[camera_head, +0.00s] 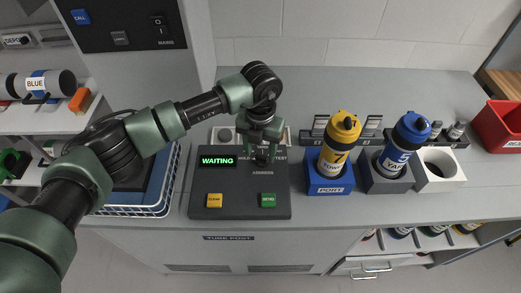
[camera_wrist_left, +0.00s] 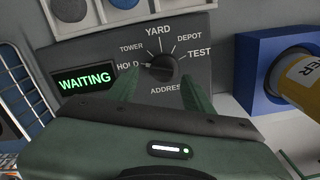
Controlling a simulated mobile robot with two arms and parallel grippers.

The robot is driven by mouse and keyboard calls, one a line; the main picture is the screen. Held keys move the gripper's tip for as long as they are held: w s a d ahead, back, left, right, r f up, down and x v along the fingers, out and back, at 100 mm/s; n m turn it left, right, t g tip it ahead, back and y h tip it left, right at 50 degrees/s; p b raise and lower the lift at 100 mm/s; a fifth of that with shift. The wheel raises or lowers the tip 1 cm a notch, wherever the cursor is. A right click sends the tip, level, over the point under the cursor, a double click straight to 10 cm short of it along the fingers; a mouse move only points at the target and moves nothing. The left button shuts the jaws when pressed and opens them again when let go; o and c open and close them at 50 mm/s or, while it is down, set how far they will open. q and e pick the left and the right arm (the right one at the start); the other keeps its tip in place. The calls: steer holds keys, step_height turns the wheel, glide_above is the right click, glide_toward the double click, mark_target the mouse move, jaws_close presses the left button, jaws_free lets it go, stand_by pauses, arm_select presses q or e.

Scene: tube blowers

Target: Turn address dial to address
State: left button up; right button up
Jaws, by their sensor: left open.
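The black address dial (camera_wrist_left: 163,67) is on the dark control panel (camera_head: 240,205), ringed by the labels HOLD, TOWER, YARD, DEPOT and TEST, with ADDRESS below. I cannot tell surely which label its pointer faces. The green display (camera_head: 217,160) reads WAITING; it also shows in the left wrist view (camera_wrist_left: 85,77). My left gripper (camera_head: 262,142) is over the dial, and its arm partly hides the dial in the head view. In the left wrist view the gripper (camera_wrist_left: 162,85) is open, with one finger on each side below the dial; contact is not clear. My right gripper is not in view.
The panel has a yellow button (camera_head: 214,200) and a green button (camera_head: 267,200). To its right stand a yellow tube (camera_head: 338,145) in a blue port (camera_head: 329,188) and a blue tube (camera_head: 405,148) in a grey holder. A blue-lined wire basket (camera_head: 150,195) is at left.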

arm_select(q)
steer(key=shift+f, duration=0.75)
jaws_close()
steer(key=shift+f+m+b, duration=0.15)
steer(key=shift+m+b, duration=0.15)
steer(key=shift+b, duration=0.35)
steer(key=m+b, duration=0.4)
steer(key=b, duration=0.2)
steer(key=shift+w, duration=0.2)
steer(key=shift+m+b, duration=1.2)
steer(key=shift+b, duration=0.05)
steer(key=shift+r, duration=0.25)
jaws_free()
